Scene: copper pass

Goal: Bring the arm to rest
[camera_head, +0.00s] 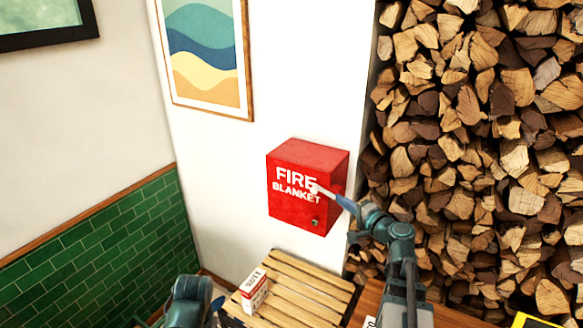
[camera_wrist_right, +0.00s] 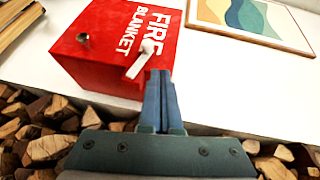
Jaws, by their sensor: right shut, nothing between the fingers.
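My right gripper (camera_head: 345,202) is shut and empty, its fingers in front of the red fire blanket box (camera_head: 295,158). In the right wrist view, the shut blue fingers (camera_wrist_right: 157,98) point at the red box (camera_wrist_right: 95,50). A white handle (camera_head: 319,189) on the box front lies just past the fingertips; it also shows in the wrist view (camera_wrist_right: 140,60). I cannot tell whether the tips touch it. My left arm shows only as a dark link at the bottom of the head view, and its gripper is not seen.
Stacked firewood (camera_head: 470,140) stands close on the right of my right arm. A slatted wooden surface (camera_head: 295,290) below bears a small white and red carton (camera_head: 253,289). A framed wave picture (camera_head: 205,55) hangs on the white wall. Green tiles (camera_head: 100,245) line the left wall.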

